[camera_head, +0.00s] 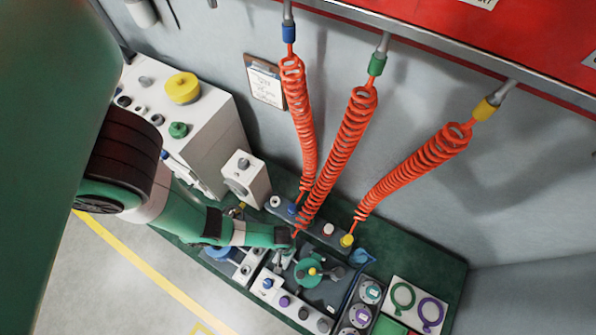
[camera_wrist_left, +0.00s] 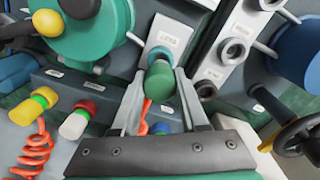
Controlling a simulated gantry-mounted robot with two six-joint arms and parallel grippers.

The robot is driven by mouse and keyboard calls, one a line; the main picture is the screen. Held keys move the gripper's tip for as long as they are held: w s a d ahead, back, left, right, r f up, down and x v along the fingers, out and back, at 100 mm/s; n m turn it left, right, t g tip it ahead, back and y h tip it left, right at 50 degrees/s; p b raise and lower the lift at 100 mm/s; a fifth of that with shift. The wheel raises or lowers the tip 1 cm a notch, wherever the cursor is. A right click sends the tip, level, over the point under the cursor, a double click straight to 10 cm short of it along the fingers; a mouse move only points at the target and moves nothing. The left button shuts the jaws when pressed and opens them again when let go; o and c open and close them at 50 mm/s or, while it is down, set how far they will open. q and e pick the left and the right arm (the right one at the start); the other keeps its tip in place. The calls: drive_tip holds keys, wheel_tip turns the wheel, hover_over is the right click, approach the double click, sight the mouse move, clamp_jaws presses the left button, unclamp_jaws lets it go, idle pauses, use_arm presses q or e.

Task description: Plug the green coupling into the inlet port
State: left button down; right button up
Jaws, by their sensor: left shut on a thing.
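My left gripper (camera_head: 288,243) reaches in from the left over the bench; in the left wrist view (camera_wrist_left: 160,92) its fingers are closed around the green coupling (camera_wrist_left: 161,84). An orange coiled hose (camera_head: 338,150) runs from the green overhead fitting down to the gripper. The coupling's far end overlaps a port on a light labelled block (camera_wrist_left: 168,35), probably the inlet port. I cannot tell whether the coupling touches the port or sits in it. The coupling itself is too small to make out in the head view. My right gripper is not in view.
A green round housing (camera_head: 308,272) stands close to the gripper. A grey rack (camera_head: 312,222) behind it holds the yellow coupling (camera_head: 347,240) and the blue coupling (camera_head: 293,209). Two more orange hoses hang nearby. A white panel with green and purple rings (camera_head: 417,292) lies at right.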

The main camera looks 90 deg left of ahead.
use_arm(q)
drive_tip(key=shift+f+b, duration=1.35)
drive_tip(key=shift+f, duration=0.05)
drive_tip(key=shift+c, duration=1.8)
unclamp_jaws()
drive_tip(key=shift+r, duration=0.1)
wheel_tip(320, 180, up, 12)
drive_tip(key=p, duration=1)
drive_tip(key=shift+f+p, duration=0.25)
drive_tip(key=shift+p, duration=0.05)
drive_tip(key=shift+f, duration=0.1)
